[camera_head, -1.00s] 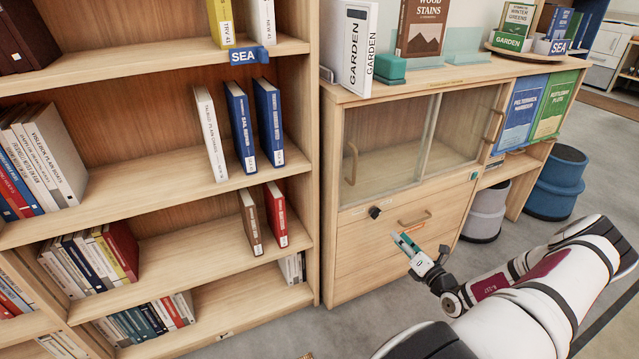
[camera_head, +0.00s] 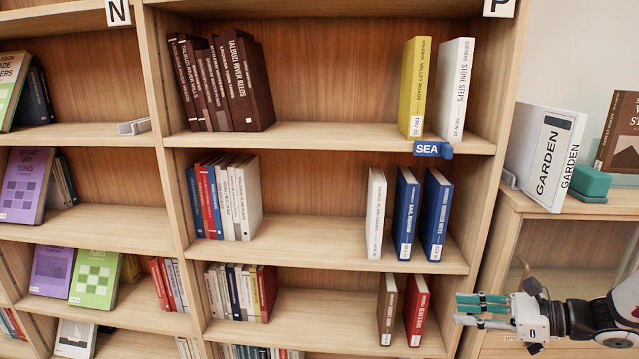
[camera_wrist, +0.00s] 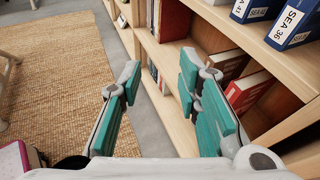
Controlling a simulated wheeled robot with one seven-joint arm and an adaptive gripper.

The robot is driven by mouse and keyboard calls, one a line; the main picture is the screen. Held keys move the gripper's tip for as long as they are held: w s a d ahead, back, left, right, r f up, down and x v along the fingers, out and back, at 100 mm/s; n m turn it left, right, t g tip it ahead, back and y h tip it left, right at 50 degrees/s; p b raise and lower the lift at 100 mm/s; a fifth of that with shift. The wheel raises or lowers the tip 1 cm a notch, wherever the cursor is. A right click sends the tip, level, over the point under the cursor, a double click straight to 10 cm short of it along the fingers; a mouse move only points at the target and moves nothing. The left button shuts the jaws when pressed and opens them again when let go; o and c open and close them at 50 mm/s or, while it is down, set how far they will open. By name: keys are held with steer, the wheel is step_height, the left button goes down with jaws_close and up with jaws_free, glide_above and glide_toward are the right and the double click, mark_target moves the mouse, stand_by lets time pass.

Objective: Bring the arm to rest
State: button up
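My gripper (camera_head: 484,310) is at the lower right of the head view, in front of the right side of the bookcase (camera_head: 505,90). Its two teal-padded fingers point left. In the wrist view my gripper (camera_wrist: 150,100) has its fingers spread apart with nothing between them; floor and shelf edge show through the gap. My arm (camera_head: 615,315) comes in from the right edge. A red book (camera_head: 416,310) and a brown book (camera_head: 387,308) stand on the shelf just left of the fingertips in the head view.
Blue books (camera_head: 436,213) and a white book (camera_head: 376,212) stand on the shelf above. A low cabinet (camera_head: 590,232) with a Garden book (camera_head: 546,160) is at the right. A woven rug (camera_wrist: 55,85) and grey floor lie left of the shelves in the wrist view.

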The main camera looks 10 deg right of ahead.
steer(key=s+a+r+n+g+h, duration=0.2)
steer(key=s+a+r+n+g, duration=0.4)
steer(key=a, duration=0.3)
steer(key=s+a+r+n+g+h, duration=0.1)
steer(key=s+a+r+n+g, duration=0.2)
steer(key=s+a+r+n, duration=0.45)
steer(key=s+a+r+n+h, duration=0.2)
steer(key=s+n+h, duration=0.6)
steer(key=s+n, duration=0.65)
step_height(320, 180, up, 24)
steer(key=s+m+t+p, duration=0.2)
steer(key=t+p, duration=0.2)
steer(key=p, duration=1.8)
steer(key=shift+s+m, duration=0.4)
